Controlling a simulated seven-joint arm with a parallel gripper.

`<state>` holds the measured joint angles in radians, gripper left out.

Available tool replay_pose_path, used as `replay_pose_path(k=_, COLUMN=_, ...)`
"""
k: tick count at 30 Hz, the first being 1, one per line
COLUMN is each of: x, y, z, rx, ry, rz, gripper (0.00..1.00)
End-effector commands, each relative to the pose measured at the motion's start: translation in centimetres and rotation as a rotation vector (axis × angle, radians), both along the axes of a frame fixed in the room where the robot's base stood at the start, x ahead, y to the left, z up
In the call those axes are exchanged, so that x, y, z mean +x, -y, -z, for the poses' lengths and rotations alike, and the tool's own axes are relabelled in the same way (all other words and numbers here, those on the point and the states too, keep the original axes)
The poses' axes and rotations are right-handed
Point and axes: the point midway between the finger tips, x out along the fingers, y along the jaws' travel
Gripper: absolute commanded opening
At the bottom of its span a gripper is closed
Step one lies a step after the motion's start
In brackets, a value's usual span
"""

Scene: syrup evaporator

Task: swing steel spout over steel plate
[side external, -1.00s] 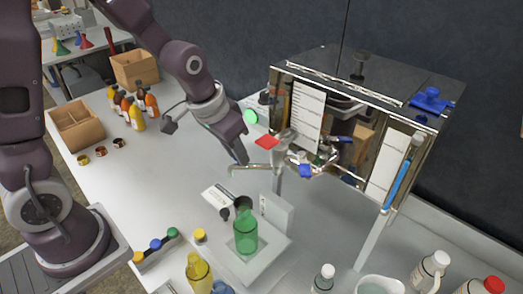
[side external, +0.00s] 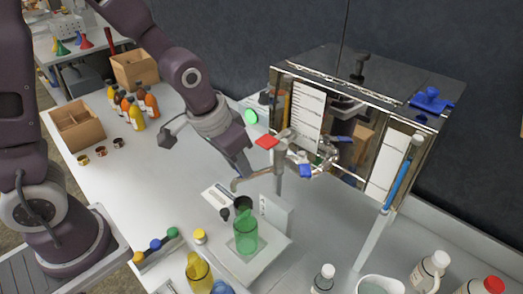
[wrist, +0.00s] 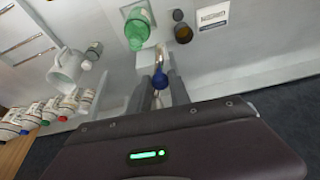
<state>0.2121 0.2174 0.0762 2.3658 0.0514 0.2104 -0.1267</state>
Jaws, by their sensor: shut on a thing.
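The steel spout (side external: 256,176) reaches left from an upright pipe in front of the evaporator (side external: 375,110), and its tip bends down. My gripper (side external: 247,174) is shut on the spout from above. The exact contact point is partly hidden.
A dark cup (side external: 243,203) stands just behind the green bottle. A yellow bottle (side external: 198,272) is at front left. White jugs and a pitcher (side external: 379,284) stand at front right.

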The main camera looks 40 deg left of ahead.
Motion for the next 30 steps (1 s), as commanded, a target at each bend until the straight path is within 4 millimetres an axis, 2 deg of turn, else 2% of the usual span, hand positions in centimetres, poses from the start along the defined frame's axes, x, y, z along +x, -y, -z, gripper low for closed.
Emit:
replay_pose_path(k=9, x=-0.1, y=0.2, z=0.0, rx=0.000, ry=0.000, rz=0.000, gripper=0.00)
replay_pose_path(k=19, x=-0.5, y=2.1, z=0.0, rx=0.000, ry=-0.001, rz=0.003, gripper=0.00)
replay_pose_path(k=30, x=-0.6, y=2.2, z=0.0, rx=0.000, ry=0.001, rz=0.000, gripper=0.00)
